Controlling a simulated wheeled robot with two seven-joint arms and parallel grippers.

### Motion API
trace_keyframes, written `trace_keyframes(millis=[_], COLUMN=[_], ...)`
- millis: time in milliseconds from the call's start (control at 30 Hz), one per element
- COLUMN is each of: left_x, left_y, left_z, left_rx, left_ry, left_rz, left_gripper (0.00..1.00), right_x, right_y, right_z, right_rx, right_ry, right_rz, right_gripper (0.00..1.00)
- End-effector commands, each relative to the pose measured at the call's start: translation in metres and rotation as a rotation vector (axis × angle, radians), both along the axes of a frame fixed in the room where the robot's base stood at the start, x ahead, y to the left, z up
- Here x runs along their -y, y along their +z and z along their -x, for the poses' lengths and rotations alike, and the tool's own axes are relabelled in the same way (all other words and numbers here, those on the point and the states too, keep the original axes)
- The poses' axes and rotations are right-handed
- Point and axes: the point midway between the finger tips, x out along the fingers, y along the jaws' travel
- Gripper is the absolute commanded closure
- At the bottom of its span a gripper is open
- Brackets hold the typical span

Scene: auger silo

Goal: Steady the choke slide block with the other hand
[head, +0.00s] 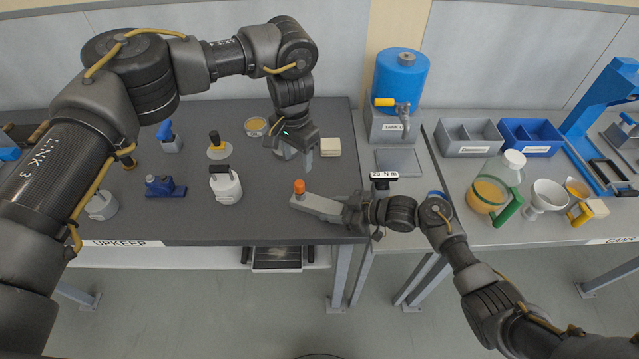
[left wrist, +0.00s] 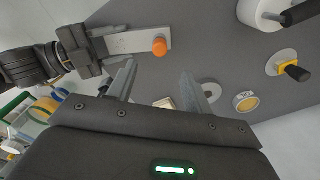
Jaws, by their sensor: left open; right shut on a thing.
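A light grey bar-shaped block with an orange knob, which looks like the choke slide block (head: 322,206), lies at the front right of the dark table. The orange knob (head: 299,187) stands at its left end. My right gripper (head: 348,208) is shut on its right end. My left gripper (head: 295,160) is open and empty, pointing down behind the block and apart from it. In the left wrist view the block (left wrist: 130,43) and knob (left wrist: 159,46) lie beyond my open fingertips (left wrist: 158,72). The part inside the right jaws is hidden.
A cream block (head: 330,147) sits close right of my left gripper. A white canister (head: 225,186), yellow-topped tin (head: 256,126) and yellow-collared tool (head: 217,147) stand to the left. A blue tank (head: 401,80) stands at the back right. The table's front edge is near the block.

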Motion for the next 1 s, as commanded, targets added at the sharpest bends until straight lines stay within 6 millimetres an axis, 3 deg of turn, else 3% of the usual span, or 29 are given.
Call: trace_keyframes(millis=[167, 600, 800, 1000], left_x=[0.001, 0.001, 0.001, 0.001], left_y=[0.003, 0.012, 0.014, 0.014], left_z=[0.000, 0.000, 0.000, 0.000], left_rx=[0.003, 0.002, 0.000, 0.000], left_ry=[-0.302, -1.362, -1.627, -1.714], left_rz=[-0.001, -0.003, -0.003, -0.002], left_gripper=[0.49, 0.49, 0.49, 0.49], right_x=[0.001, 0.001, 0.001, 0.001], right_y=[-0.006, -0.006, -0.006, -0.006], right_z=[0.004, 0.004, 0.004, 0.004], right_rx=[-0.011, -0.011, -0.012, -0.012], right_ry=[0.004, 0.004, 0.003, 0.003], right_rz=[0.009, 0.009, 0.009, 0.009], right_gripper=[0.87, 0.87, 0.87, 0.87])
